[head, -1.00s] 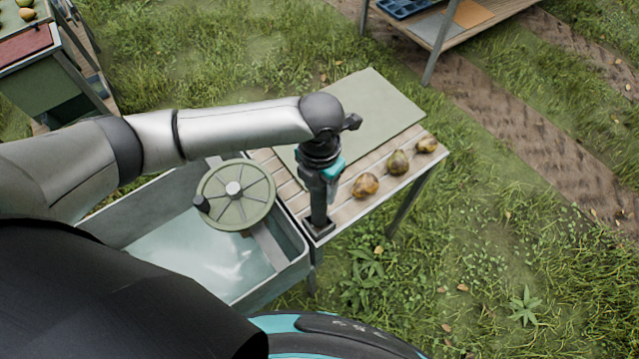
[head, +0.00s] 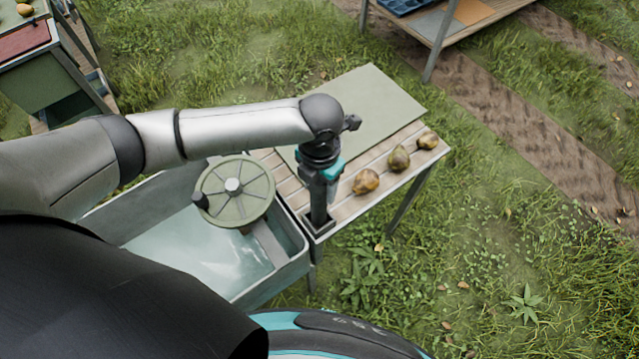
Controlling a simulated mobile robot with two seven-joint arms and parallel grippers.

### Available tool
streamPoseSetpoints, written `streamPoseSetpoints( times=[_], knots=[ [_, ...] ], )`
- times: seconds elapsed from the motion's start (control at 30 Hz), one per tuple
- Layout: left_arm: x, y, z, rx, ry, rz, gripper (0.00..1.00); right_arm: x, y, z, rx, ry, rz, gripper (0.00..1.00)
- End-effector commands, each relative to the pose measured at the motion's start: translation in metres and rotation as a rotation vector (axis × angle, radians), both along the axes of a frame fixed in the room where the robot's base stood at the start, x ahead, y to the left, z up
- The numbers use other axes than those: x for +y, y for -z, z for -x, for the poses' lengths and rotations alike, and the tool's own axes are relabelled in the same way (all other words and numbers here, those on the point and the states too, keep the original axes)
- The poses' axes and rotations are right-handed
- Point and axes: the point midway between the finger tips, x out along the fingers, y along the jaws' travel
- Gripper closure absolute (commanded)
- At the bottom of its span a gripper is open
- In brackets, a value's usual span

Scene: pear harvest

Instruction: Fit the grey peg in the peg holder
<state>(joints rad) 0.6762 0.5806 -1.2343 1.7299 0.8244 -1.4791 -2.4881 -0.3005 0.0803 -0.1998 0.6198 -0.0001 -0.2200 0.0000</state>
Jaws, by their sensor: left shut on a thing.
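My left gripper (head: 319,208) points down at the near corner of the slatted table, over the dark square peg holder (head: 322,224). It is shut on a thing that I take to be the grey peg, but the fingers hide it. I cannot tell whether the peg is inside the holder or only above it. My right gripper is not in view.
Several brown pears, such as this one (head: 366,181), lie on the slatted table (head: 345,209) right of my gripper. A green board (head: 375,100) covers its back. A water basin (head: 190,245) with a green wheel (head: 236,190) stands left. Grass surrounds them.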

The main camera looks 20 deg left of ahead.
Motion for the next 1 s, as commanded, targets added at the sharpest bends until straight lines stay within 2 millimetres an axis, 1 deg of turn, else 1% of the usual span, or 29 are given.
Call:
streamPoseSetpoints(
  times=[0.6, 1.0],
  knots=[
    [0.000, 0.017, -0.001, -0.001, 0.000, 0.000, 1.00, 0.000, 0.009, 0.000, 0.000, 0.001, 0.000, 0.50],
    [0.000, 0.017, -0.001, -0.002, 0.000, 0.001, 1.00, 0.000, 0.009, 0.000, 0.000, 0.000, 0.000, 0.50]
  ],
)
